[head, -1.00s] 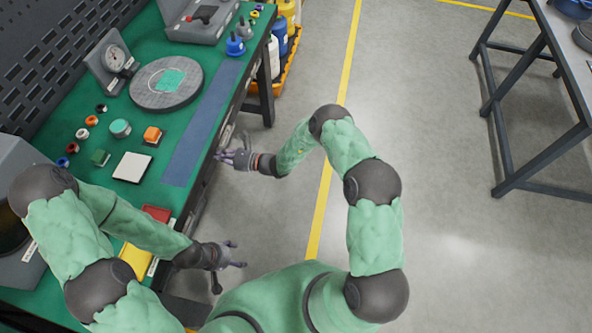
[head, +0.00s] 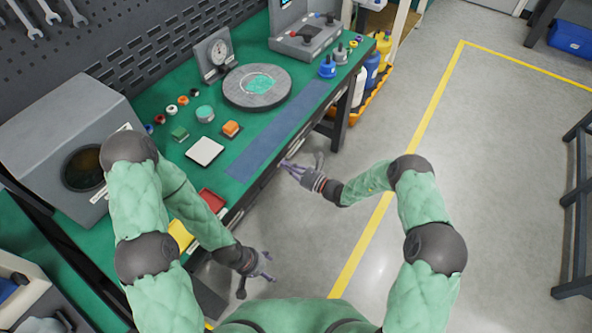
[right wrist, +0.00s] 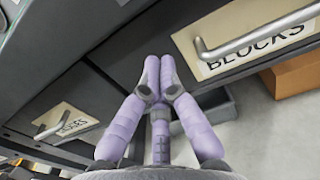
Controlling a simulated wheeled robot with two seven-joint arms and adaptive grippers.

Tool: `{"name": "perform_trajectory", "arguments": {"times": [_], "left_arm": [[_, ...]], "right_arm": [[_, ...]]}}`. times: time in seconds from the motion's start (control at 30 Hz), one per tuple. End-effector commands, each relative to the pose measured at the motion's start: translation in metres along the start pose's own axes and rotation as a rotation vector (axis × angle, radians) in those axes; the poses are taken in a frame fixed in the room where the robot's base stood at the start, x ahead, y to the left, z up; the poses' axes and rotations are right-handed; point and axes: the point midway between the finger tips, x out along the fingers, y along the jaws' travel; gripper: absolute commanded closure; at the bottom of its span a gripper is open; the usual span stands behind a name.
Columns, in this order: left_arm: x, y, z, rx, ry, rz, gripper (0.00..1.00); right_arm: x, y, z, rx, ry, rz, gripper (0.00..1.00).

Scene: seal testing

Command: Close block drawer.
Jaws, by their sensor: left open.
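The block drawer (right wrist: 215,48), its label reading BLOCKS under a metal bar handle (right wrist: 255,35), fills the upper right of the right wrist view. It is under the green bench; how far it stands out I cannot tell. My left gripper (head: 256,277) is open and empty, lower, in front of the bench.
Another labelled drawer (right wrist: 58,122) with a handle is at left in the right wrist view. The green bench (head: 225,150) carries a round grey plate (head: 285,98), a dial gauge and small parts. Clear floor (head: 480,150) lies right of the bench.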

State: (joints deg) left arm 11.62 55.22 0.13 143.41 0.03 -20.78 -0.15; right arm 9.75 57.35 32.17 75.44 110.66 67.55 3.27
Motion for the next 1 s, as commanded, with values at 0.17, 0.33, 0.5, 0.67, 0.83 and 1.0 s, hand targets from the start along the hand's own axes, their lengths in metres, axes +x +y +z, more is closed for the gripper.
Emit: {"name": "perform_trajectory", "arguments": {"times": [0.17,0.33,0.5,0.67,0.83,1.0], "left_arm": [[-0.014,0.005,0.001,0.000,0.000,0.000,0.31],[-0.022,0.008,0.001,0.000,0.000,0.000,0.31],[-0.027,0.010,0.001,0.000,-0.001,0.000,0.31],[-0.029,0.010,0.001,0.000,-0.001,0.000,0.31],[-0.028,0.010,0.001,0.000,-0.001,0.000,0.31],[-0.028,0.010,0.001,0.000,-0.001,0.000,0.31]], "right_arm": [[-0.039,-0.003,0.003,0.004,0.001,-0.005,1.00],[-0.072,-0.003,0.002,0.002,0.001,-0.005,1.00],[-0.094,-0.002,0.001,0.003,0.001,-0.002,1.00],[-0.102,-0.001,0.000,0.002,0.000,0.000,1.00],[-0.104,-0.001,0.000,0.002,0.000,0.000,1.00],[-0.103,0.008,-0.004,0.001,0.024,0.029,1.00]]}}
